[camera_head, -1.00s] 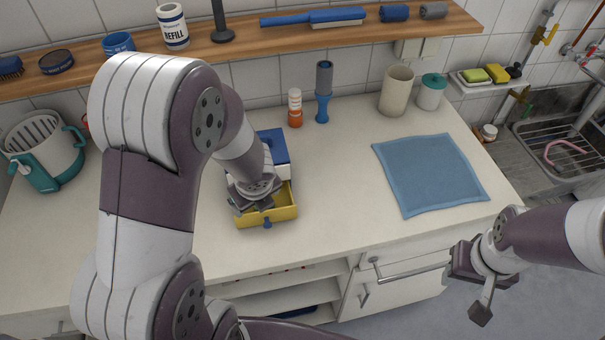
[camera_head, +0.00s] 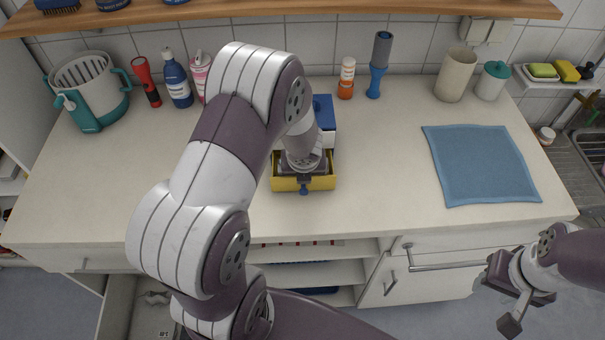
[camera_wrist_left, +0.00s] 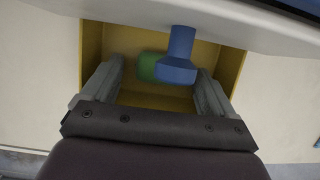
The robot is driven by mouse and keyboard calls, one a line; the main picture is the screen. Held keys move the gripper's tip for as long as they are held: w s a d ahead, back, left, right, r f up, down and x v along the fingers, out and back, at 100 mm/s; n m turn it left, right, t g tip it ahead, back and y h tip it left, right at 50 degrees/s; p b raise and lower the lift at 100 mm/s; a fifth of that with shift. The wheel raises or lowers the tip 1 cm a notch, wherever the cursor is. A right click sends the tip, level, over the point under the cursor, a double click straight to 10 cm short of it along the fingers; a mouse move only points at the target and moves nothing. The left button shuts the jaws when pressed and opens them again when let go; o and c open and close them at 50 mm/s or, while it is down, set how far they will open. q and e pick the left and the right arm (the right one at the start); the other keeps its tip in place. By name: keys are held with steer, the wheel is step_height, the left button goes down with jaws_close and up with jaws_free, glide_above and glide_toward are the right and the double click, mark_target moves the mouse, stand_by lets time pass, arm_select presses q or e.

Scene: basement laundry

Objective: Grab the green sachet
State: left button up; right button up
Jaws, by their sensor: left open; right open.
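A green item (camera_wrist_left: 148,66), which looks like the sachet, lies in an open yellow drawer (camera_wrist_left: 92,50). A blue piece with a wide end (camera_wrist_left: 178,58) covers part of it in the left wrist view. The drawer (camera_head: 318,184) sticks out of a small white box with a blue top (camera_head: 324,112) on the counter. My left gripper (camera_head: 302,170) is over the drawer, pointing down. Its open fingers (camera_wrist_left: 160,70) stand either side of the green item, with nothing clearly held. In the head view the arm hides the drawer's inside. My right gripper (camera_head: 521,306) is open and empty in front of the counter.
A blue cloth (camera_head: 482,164) lies on the right of the counter (camera_head: 390,205). An orange-and-white bottle (camera_head: 346,78) and a blue-and-grey tool (camera_head: 378,66) stand behind the box. A teal-and-white basket (camera_head: 92,92) stands at the left. The counter between box and cloth is clear.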

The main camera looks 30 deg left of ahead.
arm_select(q)
steer(key=shift+w, duration=0.1)
steer(key=c, duration=1.1)
